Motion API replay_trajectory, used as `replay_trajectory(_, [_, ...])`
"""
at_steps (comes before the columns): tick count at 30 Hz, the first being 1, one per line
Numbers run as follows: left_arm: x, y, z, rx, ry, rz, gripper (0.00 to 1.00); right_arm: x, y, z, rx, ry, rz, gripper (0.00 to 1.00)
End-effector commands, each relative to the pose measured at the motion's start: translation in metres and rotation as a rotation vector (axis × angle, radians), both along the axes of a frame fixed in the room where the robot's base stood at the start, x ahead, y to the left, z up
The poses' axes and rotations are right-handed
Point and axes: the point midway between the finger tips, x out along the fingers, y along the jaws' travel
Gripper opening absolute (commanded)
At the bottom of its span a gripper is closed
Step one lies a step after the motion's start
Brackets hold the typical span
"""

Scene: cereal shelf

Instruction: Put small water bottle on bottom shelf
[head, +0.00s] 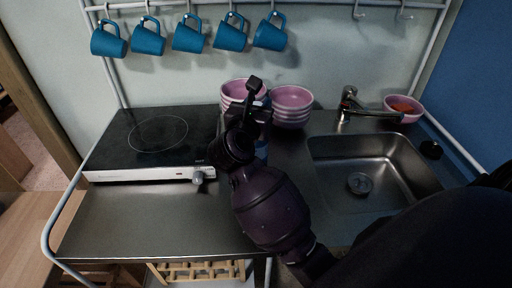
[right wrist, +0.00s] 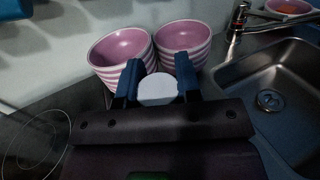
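The small water bottle shows in the right wrist view as a round white top (right wrist: 157,89) between the two blue-tipped fingers of my right gripper (right wrist: 158,80). In the head view my right gripper (head: 252,108) is above the counter, between the hob and the sink. A bluish piece (head: 262,150) below it seems to be part of the bottle; my arm hides most of it. The fingers stand on both sides of the white top; I cannot tell whether they press on it. A wooden slatted shelf (head: 205,270) shows below the counter. My left gripper is not in view.
Two stacks of pink striped bowls, left (right wrist: 120,48) and right (right wrist: 183,45), stand just behind the fingers. The hob (head: 150,140) is at left, the sink (head: 370,175) with its tap (head: 350,105) at right. Blue mugs (head: 190,36) hang above. The front left counter (head: 150,215) is clear.

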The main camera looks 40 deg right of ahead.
Motion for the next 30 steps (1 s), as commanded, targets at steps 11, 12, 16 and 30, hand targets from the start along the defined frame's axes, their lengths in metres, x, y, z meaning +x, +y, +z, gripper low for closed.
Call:
replay_trajectory(11, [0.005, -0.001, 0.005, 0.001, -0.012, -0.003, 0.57, 0.0, 0.0, 0.006, 0.001, -0.004, 0.0, 0.0])
replay_trajectory(12, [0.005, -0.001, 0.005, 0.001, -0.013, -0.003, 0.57, 0.0, 0.0, 0.01, 0.001, -0.006, 0.0, 0.0])
replay_trajectory(16, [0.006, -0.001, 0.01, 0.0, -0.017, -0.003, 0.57, 0.0, 0.0, 0.03, 0.001, -0.008, 0.0, 0.0])
replay_trajectory(30, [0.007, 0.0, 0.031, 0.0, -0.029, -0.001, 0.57, 0.0, 0.001, 0.145, 0.001, -0.01, 0.001, 0.0])
